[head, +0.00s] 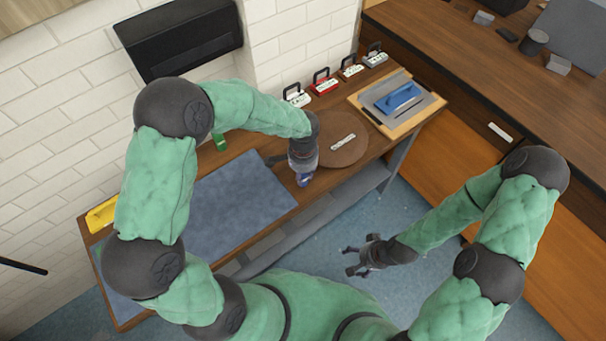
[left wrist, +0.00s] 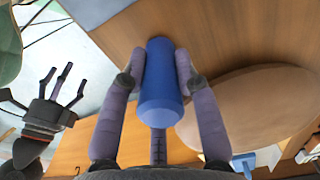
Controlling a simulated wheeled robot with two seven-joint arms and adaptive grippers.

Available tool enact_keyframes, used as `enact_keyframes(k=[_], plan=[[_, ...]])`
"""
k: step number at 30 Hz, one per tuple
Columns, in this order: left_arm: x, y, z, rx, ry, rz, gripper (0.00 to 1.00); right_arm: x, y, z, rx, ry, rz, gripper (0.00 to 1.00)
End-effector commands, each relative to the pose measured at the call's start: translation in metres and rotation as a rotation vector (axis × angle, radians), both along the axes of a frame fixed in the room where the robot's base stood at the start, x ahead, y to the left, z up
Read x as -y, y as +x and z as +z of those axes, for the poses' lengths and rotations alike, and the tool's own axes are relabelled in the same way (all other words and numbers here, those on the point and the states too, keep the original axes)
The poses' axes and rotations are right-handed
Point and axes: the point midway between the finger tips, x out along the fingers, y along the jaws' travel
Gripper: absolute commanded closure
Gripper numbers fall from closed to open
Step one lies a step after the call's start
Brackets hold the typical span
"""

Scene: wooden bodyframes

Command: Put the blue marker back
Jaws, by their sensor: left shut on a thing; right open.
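The blue marker (left wrist: 160,85) is a thick blue cylinder between the two fingers of my left gripper (left wrist: 160,68) in the left wrist view. The fingers touch it from both sides. In the head view my left gripper (head: 303,178) is over the front edge of the wooden bench, between the blue mat and the round board; the marker is mostly hidden there. My right gripper (head: 362,260) is open and empty, low in front of the bench; its spread fingers also show in the left wrist view (left wrist: 62,88).
A round wooden board (head: 327,155) bears a small pale item. A blue-grey mat (head: 240,200) lies left of it. A green object (head: 220,141) stands near the wall. Several handled blocks, one red (head: 325,84), line the back. A tray (head: 378,125) holds a blue tool.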

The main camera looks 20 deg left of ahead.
Motion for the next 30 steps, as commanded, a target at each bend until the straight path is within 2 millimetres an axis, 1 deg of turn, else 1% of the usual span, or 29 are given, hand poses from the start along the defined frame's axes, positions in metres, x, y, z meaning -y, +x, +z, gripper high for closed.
enact_keyframes(k=[6,10,11,12,13,25,28,30], plan=[[0.0,0.001,0.001,0.002,0.0,0.001,1.0,0.0,0.0,0.001,0.0,0.0,0.0,0.22],[0.0,0.001,-0.003,0.002,0.0,0.001,1.0,0.0,0.0,-0.002,0.0,0.0,0.0,0.22],[0.0,0.001,-0.003,0.002,0.0,0.001,0.66,0.0,0.0,-0.002,0.0,0.0,0.0,0.22],[0.0,0.0,-0.002,0.002,0.0,0.001,0.55,0.0,0.0,-0.002,0.0,0.0,0.0,0.22],[0.0,0.0,-0.002,0.002,0.0,0.001,0.46,0.0,0.0,-0.002,0.0,0.0,0.0,0.22],[0.0,0.0,0.001,0.002,0.0,0.001,0.45,0.0,0.0,0.0,0.0,0.0,0.0,0.22],[0.0,0.001,0.01,0.004,0.0,0.002,0.45,0.0,0.0,0.004,0.0,0.0,0.0,0.22],[0.0,0.002,0.021,0.005,-0.002,0.002,0.45,0.0,0.0,0.007,0.0,0.0,0.0,0.22]])
